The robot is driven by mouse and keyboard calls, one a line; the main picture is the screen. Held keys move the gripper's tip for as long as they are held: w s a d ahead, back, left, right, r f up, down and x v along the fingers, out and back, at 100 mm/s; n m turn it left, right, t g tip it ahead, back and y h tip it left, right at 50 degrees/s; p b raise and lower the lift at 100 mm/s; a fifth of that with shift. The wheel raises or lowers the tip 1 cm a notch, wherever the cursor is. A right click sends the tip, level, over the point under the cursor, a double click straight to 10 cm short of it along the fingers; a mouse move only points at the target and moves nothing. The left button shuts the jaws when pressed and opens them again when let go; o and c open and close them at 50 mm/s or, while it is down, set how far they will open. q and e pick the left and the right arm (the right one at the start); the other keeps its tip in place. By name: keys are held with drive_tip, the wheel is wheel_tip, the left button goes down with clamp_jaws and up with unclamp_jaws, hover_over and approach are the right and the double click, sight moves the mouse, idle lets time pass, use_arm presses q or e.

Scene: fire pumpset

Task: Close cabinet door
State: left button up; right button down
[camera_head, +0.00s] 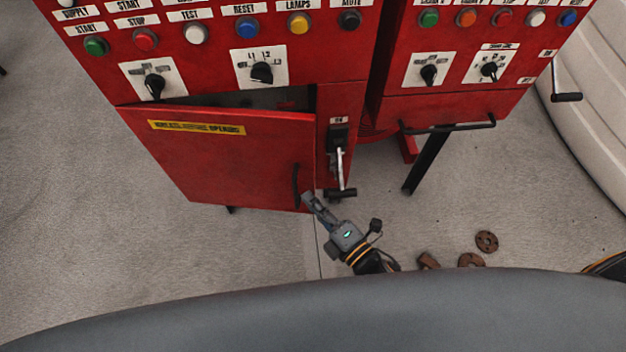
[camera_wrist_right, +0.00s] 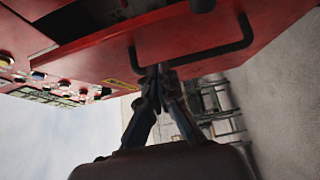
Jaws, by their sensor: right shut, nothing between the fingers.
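The red cabinet door (camera_head: 235,160) with a yellow warning label hangs partly open; a dark gap shows above its top edge. Its black handle (camera_head: 296,186) is upright near the door's right edge. My right gripper (camera_head: 308,200) is at the door's lower right corner, just below the handle, shut and empty. In the right wrist view the gripper (camera_wrist_right: 158,72) is close to the door (camera_wrist_right: 190,40), with the black handle (camera_wrist_right: 248,35) beside it. I cannot tell whether the fingertips touch the door. My left gripper is not in view.
A lever switch (camera_head: 339,160) is on the cabinet right of the door. A second red cabinet (camera_head: 450,107) with a bar handle stands further right. Rusty round parts (camera_head: 486,241) lie on the floor. Floor on the left is clear.

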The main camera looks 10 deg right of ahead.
sight(302, 173)
drive_tip(key=w, duration=0.3)
drive_tip(key=w+p, duration=0.1)
drive_tip(key=shift+w+d, duration=0.15)
drive_tip(key=shift+d, duration=0.2)
drive_tip(key=shift+n+g+y, duration=0.6)
drive_tip(key=shift+y, duration=0.3)
drive_tip(key=w, duration=0.2)
drive_tip(key=w+d, duration=0.1)
drive_tip(key=w, duration=0.1)
drive_tip(key=shift+w+d+b, duration=0.15)
drive_tip(key=shift+w+b, duration=0.15)
drive_tip(key=shift+w, duration=0.05)
